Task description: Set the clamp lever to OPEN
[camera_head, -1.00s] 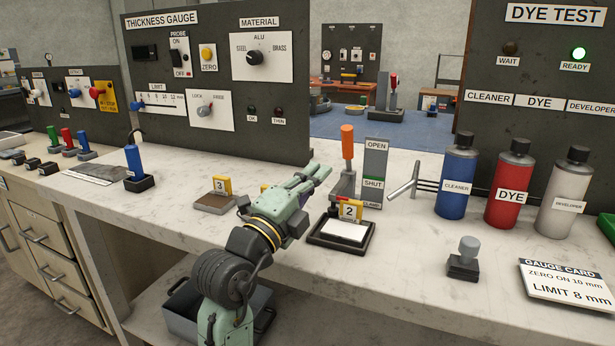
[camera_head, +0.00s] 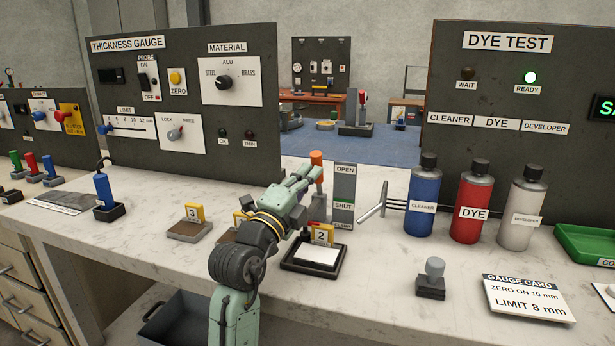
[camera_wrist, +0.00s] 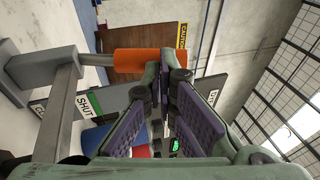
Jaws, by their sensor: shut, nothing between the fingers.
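The clamp lever has an orange handle (camera_head: 317,158) on a metal arm; it stands roughly upright beside a grey plate (camera_head: 344,190) marked OPEN above and SHUT below. My gripper (camera_head: 314,172) is at the handle, its fingers partly covering the lever. In the wrist view the orange handle (camera_wrist: 140,62) lies across the tips of my gripper (camera_wrist: 164,72). The fingers are shut with nothing between them; whether they touch the handle I cannot tell. The SHUT label (camera_wrist: 84,106) shows at the left of the wrist view. The lever's lower part is hidden in the head view.
A black tray (camera_head: 288,264) with card 2 stands in front of the clamp. A metal rod stand (camera_head: 372,213) and the blue cleaner (camera_head: 423,195), red dye (camera_head: 472,205) and developer (camera_head: 522,208) bottles are to the right. A grey-knobbed block (camera_head: 431,285) stands in front.

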